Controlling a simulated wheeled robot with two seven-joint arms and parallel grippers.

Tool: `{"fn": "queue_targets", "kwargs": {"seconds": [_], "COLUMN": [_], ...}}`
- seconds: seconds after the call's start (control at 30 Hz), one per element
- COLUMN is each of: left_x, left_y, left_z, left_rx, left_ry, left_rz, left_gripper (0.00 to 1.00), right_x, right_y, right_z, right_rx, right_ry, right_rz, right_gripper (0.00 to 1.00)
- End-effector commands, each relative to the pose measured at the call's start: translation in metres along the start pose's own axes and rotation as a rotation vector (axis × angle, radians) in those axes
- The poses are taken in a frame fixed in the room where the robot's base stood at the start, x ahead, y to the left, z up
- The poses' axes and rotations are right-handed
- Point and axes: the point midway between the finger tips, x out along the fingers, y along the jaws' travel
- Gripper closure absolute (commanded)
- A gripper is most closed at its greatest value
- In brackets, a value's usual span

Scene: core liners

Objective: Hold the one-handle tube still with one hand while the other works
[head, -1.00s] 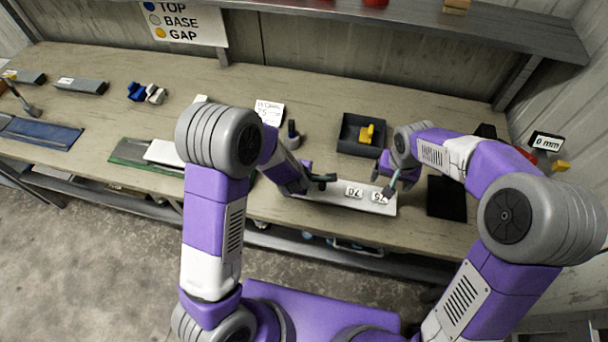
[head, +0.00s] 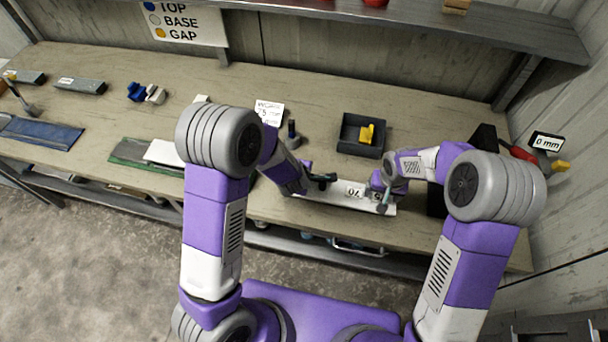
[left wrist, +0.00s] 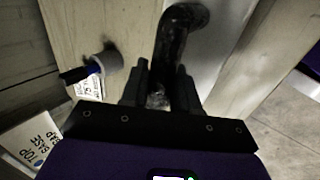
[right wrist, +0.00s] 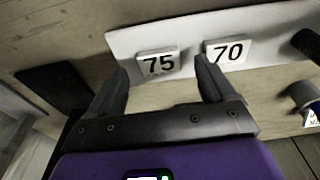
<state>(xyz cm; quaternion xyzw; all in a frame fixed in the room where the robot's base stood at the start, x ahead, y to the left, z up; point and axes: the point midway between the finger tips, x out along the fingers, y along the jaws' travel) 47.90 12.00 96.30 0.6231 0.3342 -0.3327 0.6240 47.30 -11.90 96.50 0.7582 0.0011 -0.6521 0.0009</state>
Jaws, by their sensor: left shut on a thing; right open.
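A dark, glossy tube with a bent end (left wrist: 176,50) sits between the fingers of my left gripper (left wrist: 160,92), which is shut on it. In the head view the dark tube (head: 324,178) shows beside my left gripper at the left part of a white board (head: 335,197). The board carries number plates 75 (right wrist: 158,64) and 70 (right wrist: 228,50). My right gripper (right wrist: 163,85) is open and empty, its fingers over the board's near edge by the plates. A dark end (right wrist: 306,42), likely the tube, shows at the right wrist view's edge. Its handle is not clear.
A dark tray (head: 349,145) with a yellow piece (head: 367,134) stands behind the board. A grey round stand (head: 291,141) and a written card (head: 269,113) are behind my left gripper. A 0 mm display (head: 546,142) is at the right.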

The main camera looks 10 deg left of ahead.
Motion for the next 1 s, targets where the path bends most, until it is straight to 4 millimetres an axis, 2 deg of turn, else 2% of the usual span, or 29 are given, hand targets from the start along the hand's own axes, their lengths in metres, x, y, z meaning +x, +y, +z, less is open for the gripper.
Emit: {"fn": "queue_targets", "kwargs": {"seconds": [0.2,0.53,1.0], "left_x": [0.000,0.000,0.000], "left_y": [0.001,0.001,0.001], "left_z": [0.000,0.000,0.000], "left_rx": [0.000,0.000,0.000], "left_ry": [0.000,0.000,0.000], "left_rz": [0.001,0.001,0.001], "left_gripper": [1.00,1.00,1.00], "right_x": [0.015,0.017,0.016], "right_y": [0.001,0.001,0.000], "right_z": [0.000,0.000,0.000], "right_rx": [0.000,0.000,0.000], "right_ry": [-0.001,0.000,0.000], "right_rz": [0.001,0.000,0.000], "right_gripper": [0.17,0.17,0.89]}}
